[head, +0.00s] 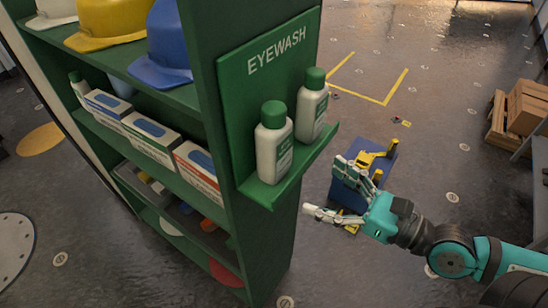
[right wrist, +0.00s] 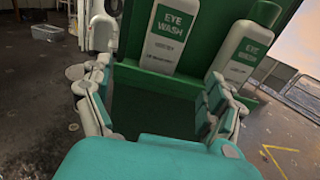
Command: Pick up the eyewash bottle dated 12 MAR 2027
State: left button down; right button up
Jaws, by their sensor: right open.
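Two white eyewash bottles with green caps stand upright on a small green shelf (head: 262,192) under the EYEWASH sign. The nearer bottle (head: 274,147) is on the left in the right wrist view (right wrist: 172,38), and the farther bottle (head: 312,107) is on the right there (right wrist: 242,52). Both labels read EYE WASH; the small print, including any date, is too small to read. My right gripper (head: 326,188) is open and empty, to the right of the shelf and apart from both bottles. In the right wrist view its fingers (right wrist: 160,80) spread below the bottles. My left gripper is not in view.
The green cabinet (head: 232,117) holds yellow and blue helmets (head: 162,50) above and several boxes (head: 151,133) below. A blue crate-like object with yellow parts (head: 365,172) is on the floor behind my right gripper. Wooden crates (head: 522,112) stand at far right.

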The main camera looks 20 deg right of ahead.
aim_at(284, 163)
jog(key=b+x, duration=0.1)
jog(key=x, duration=0.3)
jog(key=shift+a+r+b, duration=0.1)
jog(key=shift+r+b, duration=0.05)
jog(key=shift+b, duration=0.25)
jog(key=shift+w+a+r+p, duration=0.25)
jog(key=shift+w+a+p, duration=0.35)
jog(key=shift+w, duration=0.15)
jog(key=shift+w+a+f, duration=0.2)
jog(key=shift+w+a, duration=0.1)
jog(key=shift+w, duration=0.05)
jog(key=p+x, duration=0.1)
jog(key=x, duration=0.1)
jog(key=p+x, duration=0.1)
jog(key=x, duration=0.1)
jog(key=shift+w, duration=0.55)
jog(key=shift+w+a+f, duration=0.1)
jog(key=shift+w+a, duration=0.1)
jog(key=shift+s, duration=0.1)
jog(key=shift+c, duration=0.2)
